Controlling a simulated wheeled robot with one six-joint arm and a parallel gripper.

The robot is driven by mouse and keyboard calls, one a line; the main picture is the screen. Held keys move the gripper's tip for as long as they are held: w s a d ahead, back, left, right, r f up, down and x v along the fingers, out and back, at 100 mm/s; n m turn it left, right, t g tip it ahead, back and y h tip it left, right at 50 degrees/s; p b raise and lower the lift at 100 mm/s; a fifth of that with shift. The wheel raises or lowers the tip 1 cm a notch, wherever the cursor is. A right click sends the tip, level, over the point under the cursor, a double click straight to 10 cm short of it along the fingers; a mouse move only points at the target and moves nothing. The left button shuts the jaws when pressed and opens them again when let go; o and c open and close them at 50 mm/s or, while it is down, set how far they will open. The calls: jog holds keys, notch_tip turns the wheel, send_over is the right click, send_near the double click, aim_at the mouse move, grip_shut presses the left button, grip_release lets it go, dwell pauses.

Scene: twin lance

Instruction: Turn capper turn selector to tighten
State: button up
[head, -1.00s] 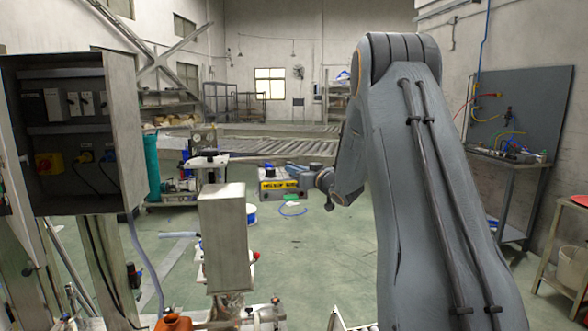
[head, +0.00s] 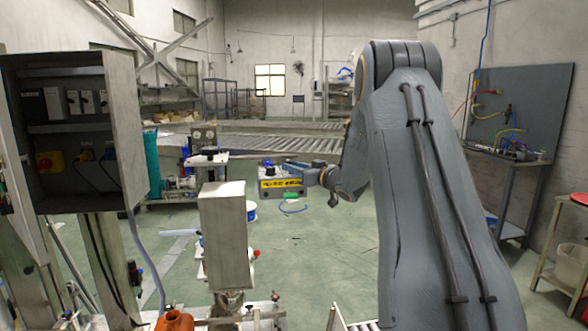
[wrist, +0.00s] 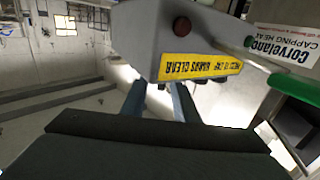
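A grey capper control box with a yellow warning label (wrist: 200,66) fills the upper middle of the wrist view, upside down. It carries a dark red button (wrist: 182,26) and a green button (wrist: 249,41). Small dark parts show below the label, but I cannot make out which is the turn selector or how it is set. My gripper (wrist: 158,88) has two blue-grey fingers apart, with a bright gap between them. Their tips reach the box's edge, and contact is unclear. In the head view the yellow-labelled box (head: 281,184) sits beside my gripper, which is small and partly hidden.
A white capping-head sign (wrist: 286,44) and a green bar (wrist: 296,89) are at right in the wrist view. In the head view, an electrical cabinet (head: 78,128) and a metal box on a post (head: 224,238) stand left. A workbench (head: 505,158) stands right.

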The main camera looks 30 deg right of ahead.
jog(key=b+v, duration=0.1)
jog(key=v, duration=0.7)
jog(key=shift+b, duration=0.4)
